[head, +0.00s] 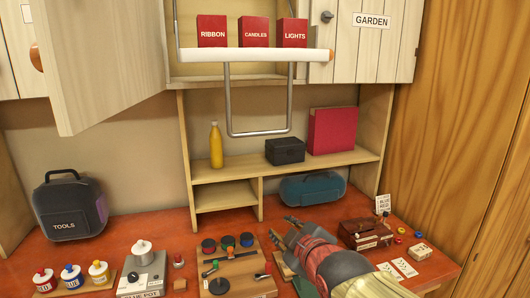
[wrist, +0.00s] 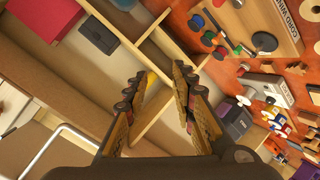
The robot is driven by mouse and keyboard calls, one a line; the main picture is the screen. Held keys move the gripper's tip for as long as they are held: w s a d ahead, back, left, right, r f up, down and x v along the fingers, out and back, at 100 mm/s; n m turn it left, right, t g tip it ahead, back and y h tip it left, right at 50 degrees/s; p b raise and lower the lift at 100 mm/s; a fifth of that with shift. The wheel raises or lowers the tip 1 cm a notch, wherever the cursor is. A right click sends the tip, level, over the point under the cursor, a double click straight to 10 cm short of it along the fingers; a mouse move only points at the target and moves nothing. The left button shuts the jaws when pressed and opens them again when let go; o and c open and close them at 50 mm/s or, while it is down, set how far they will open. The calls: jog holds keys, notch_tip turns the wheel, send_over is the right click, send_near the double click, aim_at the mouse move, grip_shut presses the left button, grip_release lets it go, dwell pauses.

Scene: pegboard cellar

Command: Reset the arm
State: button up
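My gripper (head: 290,232) shows at the lower right of the head view, above the red worktop in front of the shelf unit. In the wrist view, the two fingers of my gripper (wrist: 160,80) stand apart with a gap between them. I see nothing held in the gap. A small yellow patch shows behind the left fingertip; I cannot tell for certain what it is. My forearm reaches in from the bottom right of the head view and hides part of the worktop.
A yellow bottle (head: 216,146), black box (head: 285,151) and red box (head: 332,131) stand on the shelf (head: 240,172). A teal case (head: 312,188) sits beneath. A raised panel with a hanging metal handle (head: 230,100) is above.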

jog(key=s+d+f+m+g+h, duration=0.2)
jog(key=s+d+f+m+g, duration=0.4)
jog(key=s+f, duration=0.55)
jog(key=s+d+m+p, duration=0.1)
jog(key=s+d+m, duration=0.2)
jog(key=s, duration=0.4)
jog(key=s+d+m+g+h, duration=0.1)
jog(key=s+d+m, duration=0.2)
jog(key=s+d, duration=0.2)
jog(key=shift+s+r+m+g+h+p, duration=0.2)
jog(key=shift+s+m+g+h+p, duration=0.15)
jog(key=shift+s, duration=0.9)
